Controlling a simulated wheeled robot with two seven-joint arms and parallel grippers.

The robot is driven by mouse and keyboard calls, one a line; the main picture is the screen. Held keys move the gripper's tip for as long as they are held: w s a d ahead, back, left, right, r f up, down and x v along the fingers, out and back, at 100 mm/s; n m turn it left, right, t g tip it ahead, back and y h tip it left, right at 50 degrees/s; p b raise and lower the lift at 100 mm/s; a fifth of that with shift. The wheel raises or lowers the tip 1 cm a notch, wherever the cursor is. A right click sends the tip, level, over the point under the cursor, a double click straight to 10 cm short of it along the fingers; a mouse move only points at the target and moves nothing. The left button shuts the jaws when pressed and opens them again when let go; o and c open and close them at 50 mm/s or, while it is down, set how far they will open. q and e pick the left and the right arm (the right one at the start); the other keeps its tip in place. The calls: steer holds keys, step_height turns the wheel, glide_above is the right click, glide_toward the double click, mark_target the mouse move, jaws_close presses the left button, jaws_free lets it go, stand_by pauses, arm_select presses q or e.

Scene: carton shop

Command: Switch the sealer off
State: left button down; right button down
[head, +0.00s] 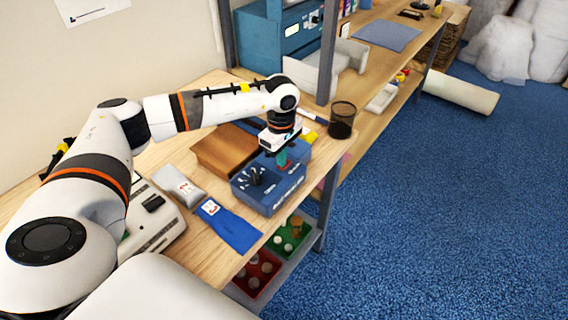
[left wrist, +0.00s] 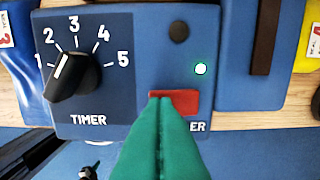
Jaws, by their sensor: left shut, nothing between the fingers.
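The sealer (head: 262,193) is a blue box on the wooden bench; its panel also fills much of the left wrist view (left wrist: 120,100). It carries a black timer knob (left wrist: 72,78) with a scale from 1 to 5. To the knob's right is a red switch (left wrist: 186,101), partly hidden by my fingers. My right gripper is not in view.
A brown box (head: 222,150) stands behind the sealer, and a black mesh cup (head: 342,121) to its right. A blue pouch (head: 230,228) and a grey pouch (head: 178,186) lie to its left. Red (head: 256,272) and green (head: 291,237) bins sit below the bench.

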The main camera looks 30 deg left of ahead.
arm_select(q)
steer(key=shift+f+b, duration=0.3)
steer(key=shift+f, duration=0.05)
steer(key=shift+r, duration=0.1)
steer(key=shift+r+p, duration=2)
steer(key=shift+r, duration=1.45)
